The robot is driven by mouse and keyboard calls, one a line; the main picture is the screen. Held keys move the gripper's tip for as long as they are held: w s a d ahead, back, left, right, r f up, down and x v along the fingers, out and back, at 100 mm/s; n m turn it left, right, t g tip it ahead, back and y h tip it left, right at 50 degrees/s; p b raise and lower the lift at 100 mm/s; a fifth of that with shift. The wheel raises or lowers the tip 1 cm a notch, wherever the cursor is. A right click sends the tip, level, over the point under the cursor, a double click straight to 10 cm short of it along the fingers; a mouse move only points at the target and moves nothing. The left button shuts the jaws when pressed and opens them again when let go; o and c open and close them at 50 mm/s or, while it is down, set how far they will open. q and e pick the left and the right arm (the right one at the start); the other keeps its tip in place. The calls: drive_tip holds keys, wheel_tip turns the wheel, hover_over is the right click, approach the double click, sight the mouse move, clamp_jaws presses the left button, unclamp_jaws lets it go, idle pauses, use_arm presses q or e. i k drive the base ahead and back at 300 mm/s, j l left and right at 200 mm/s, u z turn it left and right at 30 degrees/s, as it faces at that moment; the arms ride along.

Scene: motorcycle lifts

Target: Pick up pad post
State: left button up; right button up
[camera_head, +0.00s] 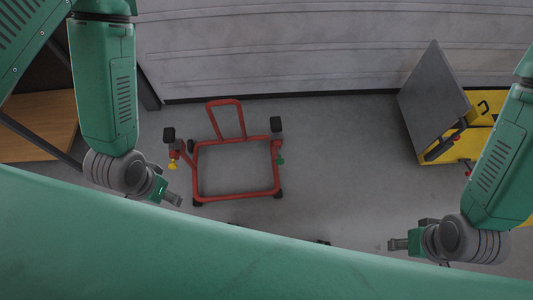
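A red tubular motorcycle stand (237,197) rests on the grey floor at the centre. It carries two upright posts with black pads, a left pad post (169,135) and a right pad post (276,125). A yellow knob shows below the left one and a small green part below the right one. My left gripper (174,200) hangs just left of the stand's front left corner, apart from the posts. My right gripper (392,244) points left over open floor, well right of the stand. Nothing shows in either gripper; their finger gaps are too small to judge.
A yellow lift (436,154) with a tilted grey plate (434,100) stands at the right. A wooden surface (40,128) is at the left. A pale ribbed wall (330,45) closes the back. My green body covers the front. Floor between stand and yellow lift is clear.

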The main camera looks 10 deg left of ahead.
sight(275, 132)
drive_tip(key=k+j, duration=0.15)
drive_tip(key=u, duration=0.2)
drive_tip(key=i+l+u, duration=0.15)
drive_tip(key=u, duration=0.15)
drive_tip(key=i+l+u, duration=0.1)
drive_tip(key=l+u, duration=0.15)
drive_tip(key=l, duration=0.15)
drive_tip(key=i+l+u, duration=0.1)
drive_tip(key=l+u, duration=0.2)
drive_tip(key=i+l, duration=0.1)
drive_tip(key=l, duration=0.5)
drive_tip(key=i+l+u, duration=0.15)
drive_tip(key=l, duration=0.5)
drive_tip(key=k+j, duration=0.05)
